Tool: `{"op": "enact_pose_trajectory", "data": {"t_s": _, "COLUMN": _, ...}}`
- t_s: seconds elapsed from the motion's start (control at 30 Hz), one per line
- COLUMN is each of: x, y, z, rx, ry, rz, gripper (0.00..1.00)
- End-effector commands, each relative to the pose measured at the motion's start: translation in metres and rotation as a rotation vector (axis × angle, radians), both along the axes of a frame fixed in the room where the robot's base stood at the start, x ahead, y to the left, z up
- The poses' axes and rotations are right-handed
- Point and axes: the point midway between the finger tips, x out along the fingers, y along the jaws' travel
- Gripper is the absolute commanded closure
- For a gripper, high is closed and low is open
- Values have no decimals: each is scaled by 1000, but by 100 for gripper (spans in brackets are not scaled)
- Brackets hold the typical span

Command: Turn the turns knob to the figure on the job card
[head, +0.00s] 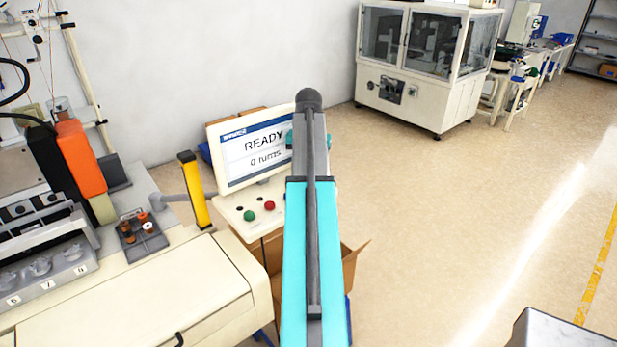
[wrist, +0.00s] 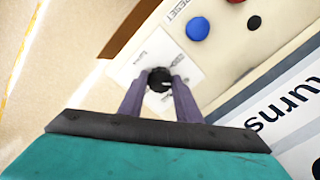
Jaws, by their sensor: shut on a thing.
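The turns knob (wrist: 159,76) is small, black and round, on a white label plate (wrist: 184,70) in the wrist view. My gripper (wrist: 160,88) has its two purple-grey fingers shut on the knob, one on each side. In the head view my arm hides the knob and the fingers. The screen (head: 243,170) in the head view reads "READY" and "0 turns". Part of the screen (wrist: 285,125) also shows in the wrist view with the word "turns". I cannot make out a job card in either view.
The control panel (wrist: 222,62) also carries a blue button (wrist: 198,29), a small black one (wrist: 254,22) and a red one. A yellow post (head: 194,190) stands left of the screen. An open cardboard box (head: 352,262) lies below the panel.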

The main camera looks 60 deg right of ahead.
Motion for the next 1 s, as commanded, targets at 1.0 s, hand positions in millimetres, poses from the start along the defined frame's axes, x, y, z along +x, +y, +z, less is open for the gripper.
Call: {"op": "enact_pose_trajectory", "data": {"t_s": 1.0, "x": 0, "y": -1, "z": 1, "rx": -2, "ry": -2, "rz": -907, "gripper": 92}}
